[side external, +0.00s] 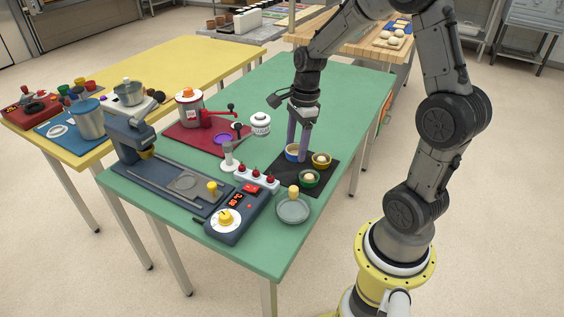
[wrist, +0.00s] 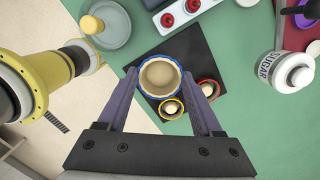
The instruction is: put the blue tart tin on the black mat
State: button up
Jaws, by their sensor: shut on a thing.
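The blue tart tin (side external: 291,155), with a pale filling, is between the fingers of my gripper (side external: 298,150). The wrist view shows my gripper (wrist: 163,90) shut on the blue tart tin (wrist: 160,91), one finger on each side. The tin is upright and over the black mat (side external: 278,172). It looks larger than the other tins in the wrist view, so it seems held above the mat (wrist: 190,50); the exact gap cannot be told.
The wrist view shows a red-rimmed tin (wrist: 208,89) beside the right finger. A round grey plate (side external: 293,211), a control box (side external: 240,215) and a sugar jar (side external: 260,123) stand nearby.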

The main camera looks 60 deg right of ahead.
send_over(281, 172)
notch_tip(281, 172, down, 6)
jog(key=shift+s+d+f, duration=0.1)
jog(key=shift+f, duration=1.55)
jog(key=shift+f, duration=0.15)
jog(key=o, duration=1.4)
jog(key=shift+c, duration=0.2)
